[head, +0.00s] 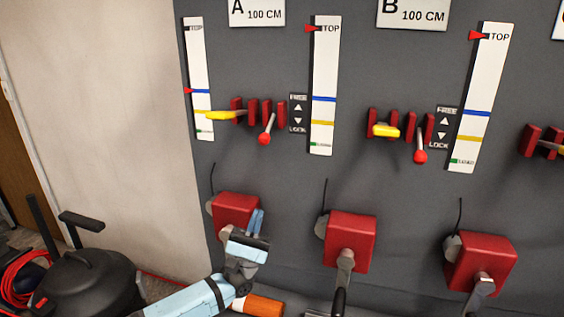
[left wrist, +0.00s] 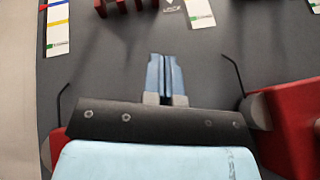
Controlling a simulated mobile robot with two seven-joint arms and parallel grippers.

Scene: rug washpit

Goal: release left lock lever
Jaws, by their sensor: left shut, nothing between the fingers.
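Under sign A, a lock lever with a red ball knob (head: 264,138) hangs down from red brackets, its knob low beside the FREE/LOCK label (head: 298,113). A second red-knobbed lever (head: 420,157) under sign B also points down. My left gripper (head: 257,222) is shut and empty, its pale blue fingers pointing up in front of the left red winch box (head: 234,208), well below the left lever. In the left wrist view, the shut fingers (left wrist: 165,62) point at grey panel; the red brackets (left wrist: 122,6) show at the top edge, the knob out of sight. My right gripper is not in view.
Yellow-handled levers (head: 222,115) sit left of each red-knobbed lever. White gauge strips (head: 323,75) flank them. More red boxes with cranks (head: 350,235) stand to the right. A black drum-like object (head: 90,280) is at lower left. Bare panel lies between gripper and lever.

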